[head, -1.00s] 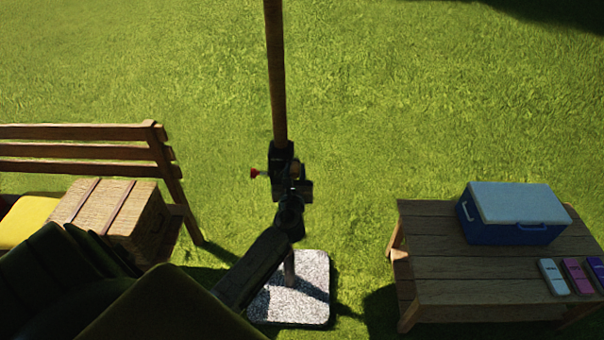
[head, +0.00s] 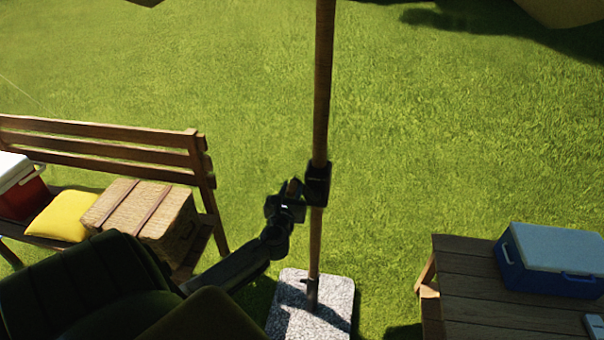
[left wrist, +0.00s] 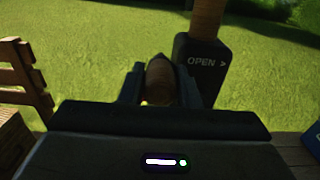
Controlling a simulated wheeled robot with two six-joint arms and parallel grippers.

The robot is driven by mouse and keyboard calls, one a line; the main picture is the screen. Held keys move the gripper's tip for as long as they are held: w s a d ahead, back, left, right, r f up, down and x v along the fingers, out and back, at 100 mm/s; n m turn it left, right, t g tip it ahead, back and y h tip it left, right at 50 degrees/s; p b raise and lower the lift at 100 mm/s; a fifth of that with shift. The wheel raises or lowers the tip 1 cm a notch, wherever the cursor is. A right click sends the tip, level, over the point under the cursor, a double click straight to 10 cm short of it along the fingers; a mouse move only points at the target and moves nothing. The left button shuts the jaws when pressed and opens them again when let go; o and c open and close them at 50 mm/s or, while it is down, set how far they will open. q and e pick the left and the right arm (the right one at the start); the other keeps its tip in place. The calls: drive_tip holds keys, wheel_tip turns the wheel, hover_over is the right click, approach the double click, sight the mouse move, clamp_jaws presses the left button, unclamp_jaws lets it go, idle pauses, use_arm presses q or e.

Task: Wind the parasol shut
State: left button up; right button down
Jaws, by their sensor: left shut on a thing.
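The parasol's wooden pole (head: 323,90) stands upright in a pale speckled base (head: 310,315). A black crank housing (head: 318,183) sits on the pole; in the left wrist view the housing (left wrist: 203,65) reads "OPEN >". My left gripper (head: 287,203) is just left of the housing, shut on the wooden crank handle (left wrist: 160,82), which shows between its fingers in the left wrist view. Edges of the parasol canopy (head: 568,10) show at the top corners. The crank arm is mostly hidden. My right gripper is not in view.
A wooden bench (head: 100,140) at left holds a wicker hamper (head: 140,210), a yellow cushion (head: 62,215) and a red cool box (head: 20,190). A wooden table (head: 470,285) at right holds a blue cool box (head: 550,262). Open grass lies behind the pole.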

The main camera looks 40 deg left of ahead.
use_arm(q)
wheel_tip(320, 180, down, 9)
drive_tip(key=a+b, duration=0.2)
drive_tip(key=b, duration=0.5)
drive_tip(key=w+d+f+b, duration=0.2)
drive_tip(key=d+f+b, duration=0.2)
drive_tip(key=d+f, duration=0.15)
drive_tip(key=w+d+r+p, duration=0.4)
drive_tip(key=w+d+r, duration=0.1)
drive_tip(key=d, duration=0.3)
drive_tip(key=shift+w+d+r+p, duration=0.25)
drive_tip(key=shift+d+r+p, duration=0.1)
drive_tip(key=shift+r, duration=0.1)
